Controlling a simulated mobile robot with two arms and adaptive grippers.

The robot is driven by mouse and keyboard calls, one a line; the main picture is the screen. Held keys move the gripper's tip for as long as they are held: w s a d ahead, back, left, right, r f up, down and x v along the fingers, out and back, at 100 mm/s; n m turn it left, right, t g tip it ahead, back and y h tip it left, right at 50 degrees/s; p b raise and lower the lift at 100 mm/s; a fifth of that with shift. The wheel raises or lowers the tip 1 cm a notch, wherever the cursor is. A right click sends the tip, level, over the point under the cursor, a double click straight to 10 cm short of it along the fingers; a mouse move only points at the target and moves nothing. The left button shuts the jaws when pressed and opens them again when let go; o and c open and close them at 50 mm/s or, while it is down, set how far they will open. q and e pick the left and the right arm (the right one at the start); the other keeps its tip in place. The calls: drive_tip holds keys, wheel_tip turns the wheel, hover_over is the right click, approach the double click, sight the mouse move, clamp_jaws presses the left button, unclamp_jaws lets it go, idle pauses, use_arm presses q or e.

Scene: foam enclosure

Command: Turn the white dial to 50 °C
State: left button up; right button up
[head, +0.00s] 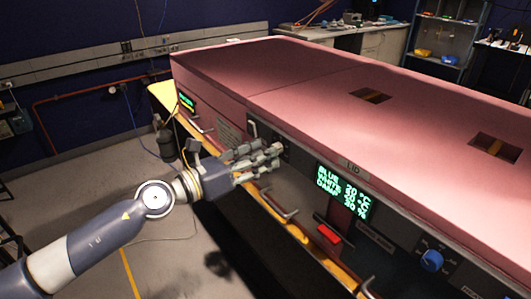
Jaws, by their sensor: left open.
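My left gripper (268,158) reaches in from the left, with its fingers open and apart. Its fingertips are in front of a dark panel (284,146) on the side of the pink foam enclosure (330,85). The white dial cannot be made out; the gripper covers much of that panel. I cannot tell whether the fingers touch anything. A green-lit display (343,192) to the right of the gripper has lines for blue, white and damp; its digits are too small to read surely. My right gripper is not in view.
A blue dial (431,260) sits on the enclosure's side at the lower right. A red part (329,233) is below the display. Metal handles (278,207) stick out along the lower side. Open floor lies left of the enclosure.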

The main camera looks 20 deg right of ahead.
use_arm(q)
drive_tip(key=v, duration=1)
